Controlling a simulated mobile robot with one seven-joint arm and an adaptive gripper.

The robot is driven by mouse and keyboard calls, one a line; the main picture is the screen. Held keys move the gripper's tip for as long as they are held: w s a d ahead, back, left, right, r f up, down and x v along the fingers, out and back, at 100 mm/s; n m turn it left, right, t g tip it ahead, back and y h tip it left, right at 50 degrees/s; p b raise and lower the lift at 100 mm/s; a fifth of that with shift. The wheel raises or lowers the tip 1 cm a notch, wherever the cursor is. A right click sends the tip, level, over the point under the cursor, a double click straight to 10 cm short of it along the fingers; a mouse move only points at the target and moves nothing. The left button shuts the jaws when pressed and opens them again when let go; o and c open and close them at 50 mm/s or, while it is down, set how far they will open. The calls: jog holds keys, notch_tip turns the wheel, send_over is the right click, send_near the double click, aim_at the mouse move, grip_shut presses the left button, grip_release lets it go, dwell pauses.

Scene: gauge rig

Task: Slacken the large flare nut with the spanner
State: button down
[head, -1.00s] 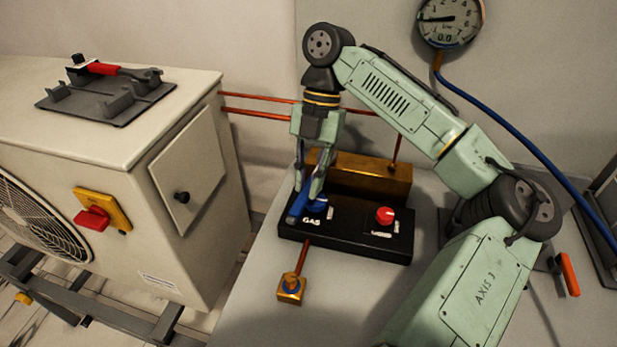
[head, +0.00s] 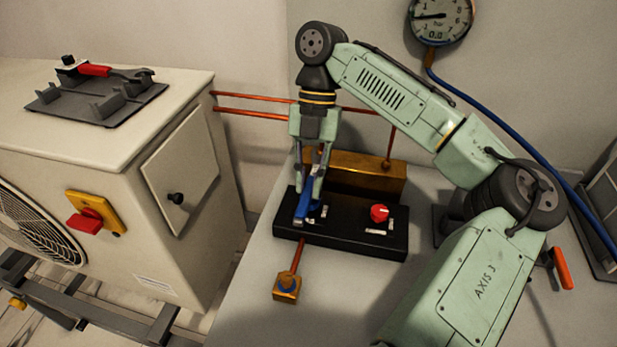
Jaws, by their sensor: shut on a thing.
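The spanner (head: 128,73) with a red handle (head: 92,70) lies on the grey tray on top of the cream unit at the left. My gripper (head: 310,192) points down over the left side of the black valve block, shut on a blue handle (head: 304,208). The fingers partly cover the handle and the label beside it. A brass fitting (head: 287,287) with a blue ring stands at the front of the bench, on the end of a copper pipe. I cannot tell which part is the large flare nut.
The black block (head: 345,240) also carries a red knob (head: 379,213). A brass block (head: 365,176) stands behind it. The grey tray (head: 125,108) has upright holders. A gauge (head: 440,18) with a blue hose is at the upper right.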

jog(key=shift+d+n+h, duration=0.6)
jog(key=shift+d+n, duration=0.95)
jog(key=shift+n, duration=0.05)
dwell(1.2)
jog(key=shift+a+m+y, duration=0.4)
jog(key=shift+a+m, duration=0.5)
dwell(0.3)
jog(key=shift+s, duration=0.15)
jog(key=shift+s+a, duration=0.15)
jog(key=shift+s, duration=2.3)
jog(key=shift+r, duration=0.15)
jog(key=shift+r, duration=2.15)
